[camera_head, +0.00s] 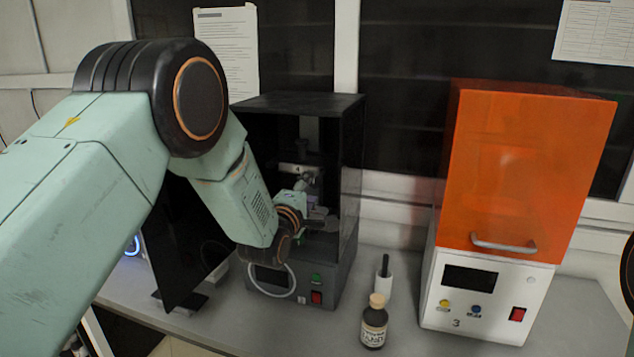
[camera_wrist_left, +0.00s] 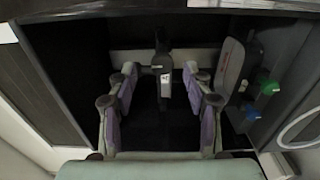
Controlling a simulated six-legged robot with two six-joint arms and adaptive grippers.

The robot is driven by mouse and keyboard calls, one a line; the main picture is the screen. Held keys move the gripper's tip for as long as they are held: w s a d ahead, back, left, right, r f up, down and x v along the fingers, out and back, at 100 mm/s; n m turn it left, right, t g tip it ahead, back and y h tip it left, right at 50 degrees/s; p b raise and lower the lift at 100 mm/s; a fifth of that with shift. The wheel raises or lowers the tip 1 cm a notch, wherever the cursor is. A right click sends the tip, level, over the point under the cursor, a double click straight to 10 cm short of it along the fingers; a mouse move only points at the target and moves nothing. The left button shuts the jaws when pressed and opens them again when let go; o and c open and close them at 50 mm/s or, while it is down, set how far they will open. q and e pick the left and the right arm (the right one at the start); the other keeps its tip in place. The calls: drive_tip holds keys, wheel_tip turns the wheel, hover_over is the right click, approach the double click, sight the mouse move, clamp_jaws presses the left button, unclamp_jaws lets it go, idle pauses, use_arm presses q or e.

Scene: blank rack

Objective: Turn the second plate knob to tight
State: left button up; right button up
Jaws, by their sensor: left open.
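The black open-fronted machine (camera_head: 347,150) stands left of centre in the head view. My left arm reaches into its opening. My left gripper (camera_head: 318,203) is inside, in front of a pale bracket (camera_head: 290,168), and partly hides what is behind it. In the left wrist view the gripper (camera_wrist_left: 160,76) is open, with purple-padded fingers apart. A dark upright part with a small white label (camera_wrist_left: 165,82) shows between the fingers; I cannot tell whether it is the plate knob. No contact with it is visible. The knob's setting cannot be read.
A white machine with an orange cover (camera_head: 530,170) stands at the right. A brown bottle (camera_head: 374,328) and a white holder with a black-topped item (camera_head: 384,284) stand between the machines. A black panel (camera_head: 180,240) stands left. The bench front right (camera_head: 570,325) is clear.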

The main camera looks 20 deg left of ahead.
sight(314, 183)
use_arm(q)
drive_tip(key=w, duration=0.4)
drive_tip(key=shift+w+a+f, duration=0.15)
drive_tip(key=shift+a+f, duration=0.1)
drive_tip(key=shift+a, duration=0.1)
drive_tip(key=shift+w+d+r, duration=0.2)
drive_tip(key=shift+w+d, duration=0.05)
drive_tip(key=shift+d, duration=0.15)
drive_tip(key=shift+a, duration=0.1)
drive_tip(key=shift+w+a+f, duration=0.15)
drive_tip(key=shift+a+f, duration=0.05)
drive_tip(key=shift+c, duration=0.9)
drive_tip(key=shift+d+r, duration=0.15)
drive_tip(key=shift+d, duration=0.05)
drive_tip(key=c, duration=0.5)
clamp_jaws()
